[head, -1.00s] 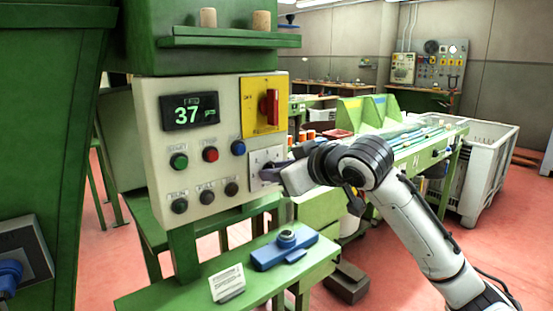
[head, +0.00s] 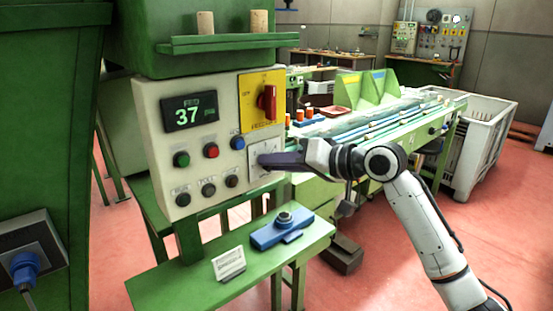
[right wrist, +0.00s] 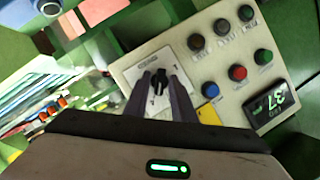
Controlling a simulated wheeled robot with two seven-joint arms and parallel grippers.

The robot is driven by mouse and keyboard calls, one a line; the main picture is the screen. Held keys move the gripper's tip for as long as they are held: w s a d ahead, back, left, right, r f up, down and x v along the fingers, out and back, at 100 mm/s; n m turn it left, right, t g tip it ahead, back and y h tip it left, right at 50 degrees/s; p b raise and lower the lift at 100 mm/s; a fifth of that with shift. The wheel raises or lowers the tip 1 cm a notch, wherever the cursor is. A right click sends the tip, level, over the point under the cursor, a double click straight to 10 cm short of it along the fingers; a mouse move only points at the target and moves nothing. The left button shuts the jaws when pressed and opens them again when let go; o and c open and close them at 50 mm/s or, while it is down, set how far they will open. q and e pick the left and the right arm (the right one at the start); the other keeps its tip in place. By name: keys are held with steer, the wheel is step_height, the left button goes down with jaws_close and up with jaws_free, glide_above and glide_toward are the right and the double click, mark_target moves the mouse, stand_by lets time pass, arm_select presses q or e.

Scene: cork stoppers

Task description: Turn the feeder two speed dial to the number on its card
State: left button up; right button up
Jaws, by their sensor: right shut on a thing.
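The speed dial is a black knob (right wrist: 158,86) on a white plate, low on the right of the pale control panel (head: 148,125); its plate (head: 257,180) shows in the head view. My right gripper (head: 264,160) reaches it from the right and is shut on the knob, with one finger on each side in the right wrist view (right wrist: 160,78). In the head view the fingers hide the knob. A white card (head: 229,263) leans on the green shelf below; its print is too small to read. My left gripper is not in view.
The display (head: 190,112) reads 37. A red switch (head: 267,102) on a yellow plate sits just above the dial, with several buttons to the left. A blue device (head: 281,230) stands on the shelf (head: 180,290). Two corks (head: 205,23) stand on a ledge above.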

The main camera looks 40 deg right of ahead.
steer(key=shift+m+y, duration=0.4)
steer(key=shift+m, duration=0.3)
steer(key=o, duration=0.7)
steer(key=shift+o, duration=0.2)
steer(key=b+v, duration=0.2)
steer(key=v, duration=0.8)
steer(key=shift+s, duration=0.2)
steer(key=shift+d+f, duration=0.1)
